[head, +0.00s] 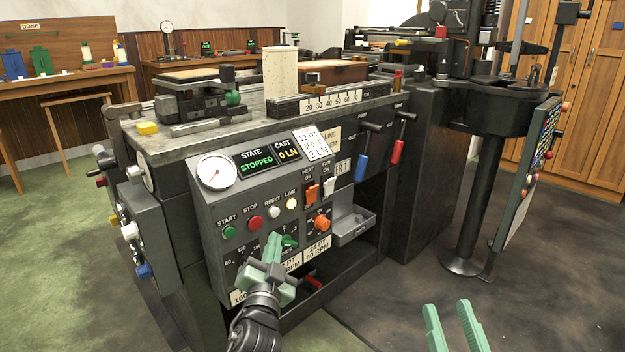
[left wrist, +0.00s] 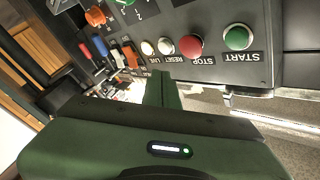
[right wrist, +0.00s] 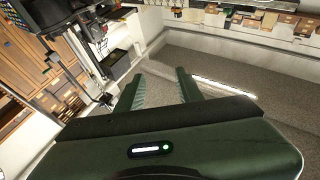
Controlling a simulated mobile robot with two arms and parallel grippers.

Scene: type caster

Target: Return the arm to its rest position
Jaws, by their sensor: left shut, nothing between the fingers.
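My left gripper (head: 272,247) is in front of the machine's control panel, just below the row of buttons. Its fingers are shut with nothing between them; in the left wrist view they show as one green block (left wrist: 164,90). A green knob (head: 290,241) on the panel is right beside its fingertips; I cannot tell whether they touch. My right gripper (head: 452,318) is low at the bottom right of the head view, over the floor. Its two fingers are apart and empty, as the right wrist view also shows (right wrist: 162,88).
The type caster (head: 205,200) has a green start button (head: 229,232), a red stop button (head: 254,223), an orange knob (head: 322,223) and a small tray (head: 353,226). Its display reads STOPPED. A round stand (head: 480,190) is at right. Floor between (head: 400,300) is clear.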

